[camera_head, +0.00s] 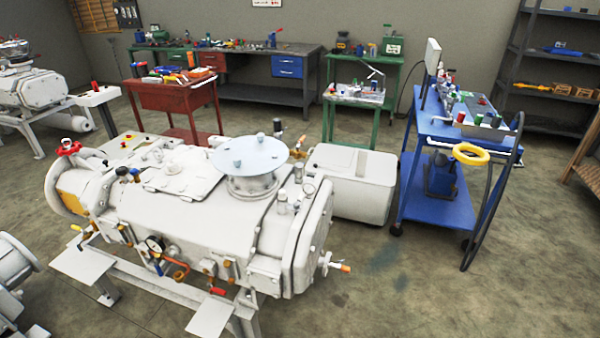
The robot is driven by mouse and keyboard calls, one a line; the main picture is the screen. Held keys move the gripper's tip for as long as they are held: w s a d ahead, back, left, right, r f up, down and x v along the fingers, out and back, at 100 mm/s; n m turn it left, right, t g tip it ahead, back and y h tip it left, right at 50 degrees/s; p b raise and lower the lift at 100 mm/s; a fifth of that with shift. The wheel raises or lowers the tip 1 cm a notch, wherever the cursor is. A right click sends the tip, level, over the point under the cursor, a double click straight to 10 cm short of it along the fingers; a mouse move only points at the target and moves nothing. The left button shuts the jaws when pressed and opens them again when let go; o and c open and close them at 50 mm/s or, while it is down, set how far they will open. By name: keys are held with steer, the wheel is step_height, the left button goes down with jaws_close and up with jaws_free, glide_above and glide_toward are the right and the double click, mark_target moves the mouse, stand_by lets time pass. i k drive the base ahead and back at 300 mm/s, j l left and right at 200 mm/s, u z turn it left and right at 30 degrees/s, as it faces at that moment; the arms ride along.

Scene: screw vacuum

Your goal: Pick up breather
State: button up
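A large white screw vacuum pump (215,232) stands on a white frame in the middle foreground. A round pale blue cover (245,155) with small knobs sits on its top. Small upright fittings (282,196) stand on the pump's top right end. A dark-topped fitting (277,127) rises behind the cover. I cannot tell which of these small parts, if any, is the breather. A gauge (154,246) and brass fittings are on the pump's front side. My gripper is not in view.
A blue cart (436,195) with parts on top and a yellow ring (470,153) stands at right. A red tool table (172,99), green tables and a workbench stand behind. More white machinery is at left. The floor (430,290) at lower right is clear.

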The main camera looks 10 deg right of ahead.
mark_target(299, 166)
steer(key=u, duration=3.6)
steer(key=z, duration=3.6)
steer(key=i+l+u, duration=0.15)
steer(key=i+l, duration=0.75)
